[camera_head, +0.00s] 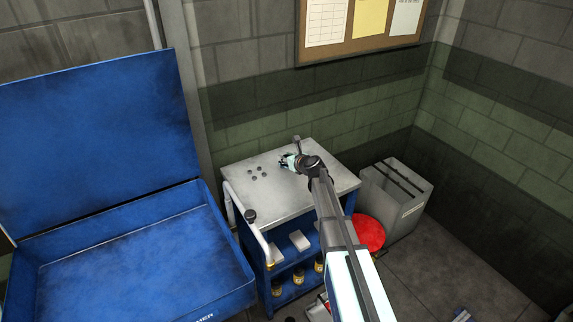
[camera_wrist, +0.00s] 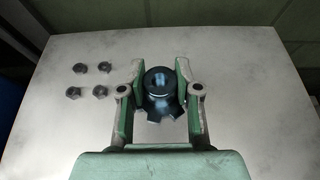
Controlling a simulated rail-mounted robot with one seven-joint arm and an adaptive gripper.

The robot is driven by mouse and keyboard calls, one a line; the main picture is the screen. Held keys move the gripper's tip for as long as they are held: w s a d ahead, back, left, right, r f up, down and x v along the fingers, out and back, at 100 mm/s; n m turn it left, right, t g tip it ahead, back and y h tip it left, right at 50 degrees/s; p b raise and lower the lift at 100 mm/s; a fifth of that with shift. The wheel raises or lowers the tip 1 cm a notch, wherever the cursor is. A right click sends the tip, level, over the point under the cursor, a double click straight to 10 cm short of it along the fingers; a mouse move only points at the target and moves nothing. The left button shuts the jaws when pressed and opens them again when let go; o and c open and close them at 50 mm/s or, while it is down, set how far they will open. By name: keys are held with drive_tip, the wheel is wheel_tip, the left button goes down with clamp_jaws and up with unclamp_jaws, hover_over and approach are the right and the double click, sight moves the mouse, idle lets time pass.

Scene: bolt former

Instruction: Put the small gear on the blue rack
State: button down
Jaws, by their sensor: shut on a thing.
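The small gear (camera_wrist: 160,88) is dark, with a round hub on top and teeth along its lower edge. In the wrist view it sits between the two green-padded fingers of my gripper (camera_wrist: 159,98), which is shut on it. In the head view my gripper (camera_head: 289,160) is over the grey top of a blue cart, and the gear is too small to make out there. Whether the gear touches the surface below is unclear. The blue cart (camera_head: 296,263) has open shelves beneath its top. I cannot tell for sure whether it is the blue rack.
Several small dark nuts (camera_wrist: 73,92) lie on the cart top (camera_head: 285,205), left of my gripper. A large blue open-lidded unit (camera_head: 140,260) stands left. A grey bin (camera_head: 395,205) and red round object (camera_head: 368,233) are right of the cart. A wall stands behind.

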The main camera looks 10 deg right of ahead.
drive_tip(key=shift+f, duration=1.75)
drive_tip(key=shift+f, duration=0.15)
drive_tip(key=c, duration=0.8)
unclamp_jaws()
drive_tip(key=shift+r, duration=0.2)
drive_tip(key=shift+s+d, duration=0.1)
drive_tip(key=shift+s, duration=0.3)
drive_tip(key=b+v, duration=0.2)
drive_tip(key=v, duration=0.9)
drive_tip(key=shift+s+r+b, duration=0.1)
drive_tip(key=shift+r+b, duration=0.05)
drive_tip(key=shift+b, duration=0.15)
